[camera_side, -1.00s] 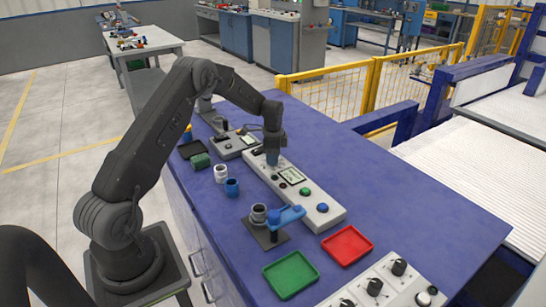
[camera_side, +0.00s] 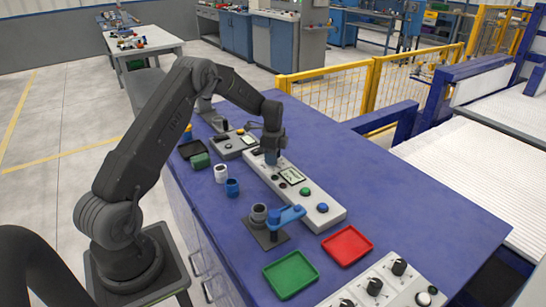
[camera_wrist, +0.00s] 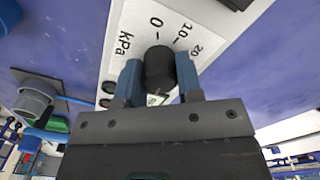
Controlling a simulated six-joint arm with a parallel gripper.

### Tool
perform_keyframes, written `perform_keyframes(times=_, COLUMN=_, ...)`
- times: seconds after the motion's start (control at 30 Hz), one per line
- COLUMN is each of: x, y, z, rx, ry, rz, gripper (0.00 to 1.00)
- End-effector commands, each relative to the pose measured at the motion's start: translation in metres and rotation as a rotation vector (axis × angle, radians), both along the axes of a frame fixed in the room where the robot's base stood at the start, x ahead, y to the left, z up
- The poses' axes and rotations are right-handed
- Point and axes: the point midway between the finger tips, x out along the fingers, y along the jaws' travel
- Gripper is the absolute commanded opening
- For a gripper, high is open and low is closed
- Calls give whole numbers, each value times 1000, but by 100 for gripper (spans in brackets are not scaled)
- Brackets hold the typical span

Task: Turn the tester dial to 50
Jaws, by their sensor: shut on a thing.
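The tester (camera_side: 318,199) is a long light-grey panel on the blue bench, with a small display, a green button and a blue button. In the wrist view its white scale plate (camera_wrist: 177,29) shows the marks 0, 10 and 20 and the letters kPa. My gripper (camera_wrist: 160,78) is shut on the black dial knob (camera_wrist: 159,66), one blue finger on each side. In the side view my gripper (camera_side: 271,158) stands upright over the far end of the tester and hides the dial. The dial's pointer cannot be read.
A blue-armed fixture with a grey pipe (camera_side: 259,212), a white cup-like pipe (camera_side: 221,173) and a blue pipe (camera_side: 232,187) stand left of the tester. Green (camera_side: 291,273) and red (camera_side: 347,245) trays lie nearer. The bench's right side is clear.

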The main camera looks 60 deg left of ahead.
Motion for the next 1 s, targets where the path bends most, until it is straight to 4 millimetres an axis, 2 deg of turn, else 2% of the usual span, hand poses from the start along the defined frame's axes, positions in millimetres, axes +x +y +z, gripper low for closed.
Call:
perform_keyframes(times=0.03, x=1, y=0, z=1, rx=0, ry=-3, rz=1, gripper=10)
perform_keyframes(times=0.07, x=1, y=0, z=1, rx=0, ry=-3, rz=1, gripper=36)
perform_keyframes(times=0.3, x=0, y=0, z=1, rx=0, ry=-1, rz=1, gripper=59)
perform_keyframes(times=0.53, x=0, y=0, z=1, rx=0, ry=0, rz=1, gripper=59)
perform_keyframes(times=0.67, x=1, y=0, z=9, rx=1, ry=-3, rz=1, gripper=59)
perform_keyframes(times=0.77, x=1, y=0, z=24, rx=2, ry=-4, rz=1, gripper=59)
perform_keyframes(times=1.0, x=1, y=0, z=78, rx=2, ry=-5, rz=1, gripper=59)
